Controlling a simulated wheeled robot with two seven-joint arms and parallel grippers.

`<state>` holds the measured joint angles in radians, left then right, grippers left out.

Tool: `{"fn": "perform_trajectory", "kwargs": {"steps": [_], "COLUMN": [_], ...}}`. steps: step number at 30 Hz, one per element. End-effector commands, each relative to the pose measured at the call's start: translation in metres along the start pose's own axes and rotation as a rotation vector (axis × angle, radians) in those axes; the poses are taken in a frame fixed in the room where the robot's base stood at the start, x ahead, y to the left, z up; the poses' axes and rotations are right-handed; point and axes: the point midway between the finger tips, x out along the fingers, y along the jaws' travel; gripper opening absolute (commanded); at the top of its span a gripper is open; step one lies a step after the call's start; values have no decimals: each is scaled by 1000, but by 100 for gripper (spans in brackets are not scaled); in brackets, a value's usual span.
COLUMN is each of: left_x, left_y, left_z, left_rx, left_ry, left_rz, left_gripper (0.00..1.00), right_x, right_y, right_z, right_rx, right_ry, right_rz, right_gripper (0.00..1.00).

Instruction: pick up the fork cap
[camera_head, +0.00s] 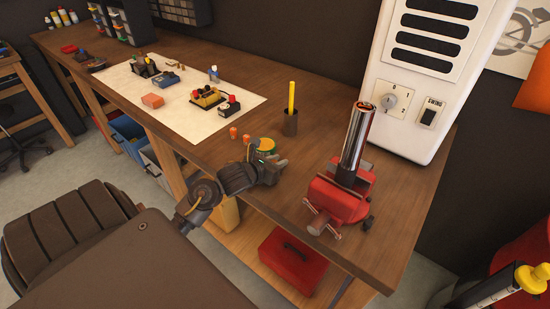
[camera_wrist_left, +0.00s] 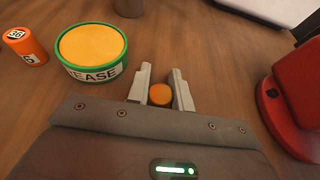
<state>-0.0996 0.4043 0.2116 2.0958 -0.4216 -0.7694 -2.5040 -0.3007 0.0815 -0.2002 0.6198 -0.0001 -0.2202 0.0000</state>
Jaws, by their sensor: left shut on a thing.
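My left gripper (camera_head: 278,163) is low over the front of the workbench, left of the red vise. In the left wrist view, its two pale fingers (camera_wrist_left: 161,82) are shut on the fork cap (camera_wrist_left: 160,95), a small round orange piece. The cap cannot be made out in the head view. The fork tube (camera_head: 355,139) is shiny chrome and stands nearly upright in the red vise (camera_head: 338,199). The right gripper is not in view.
A green-and-yellow grease tin (camera_wrist_left: 92,50) stands just beyond the left gripper, with a small orange can (camera_wrist_left: 25,46) beside it. A brown cup (camera_head: 290,125) holds a yellow stick. A white heater-like unit (camera_head: 420,75) stands behind the vise. A white mat (camera_head: 190,118) holds several parts.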

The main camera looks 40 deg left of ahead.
Motion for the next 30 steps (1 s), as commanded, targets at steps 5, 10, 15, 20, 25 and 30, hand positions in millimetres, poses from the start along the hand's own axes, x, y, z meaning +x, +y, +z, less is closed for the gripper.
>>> {"fn": "perform_trajectory", "kwargs": {"steps": [5, 10, 15, 20, 25, 30], "left_x": [0, -4, -17, -53, -82, -108], "left_y": [0, 0, 0, -3, -7, -11], "left_z": [1, 10, 34, 52, 67, 65], "left_rx": [1, 5, 11, 10, 7, 7], "left_ry": [-1, -2, -3, -1, 0, 2], "left_rz": [0, -1, 0, 0, -1, -3], "left_gripper": [0, 0, 0, 0, 0, 0], "right_x": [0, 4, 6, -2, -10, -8], "right_y": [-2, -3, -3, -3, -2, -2], "right_z": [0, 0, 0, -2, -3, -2], "right_rx": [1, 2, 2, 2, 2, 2], "right_ry": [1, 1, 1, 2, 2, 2], "right_rz": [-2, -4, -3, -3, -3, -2], "right_gripper": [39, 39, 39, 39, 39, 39]}}
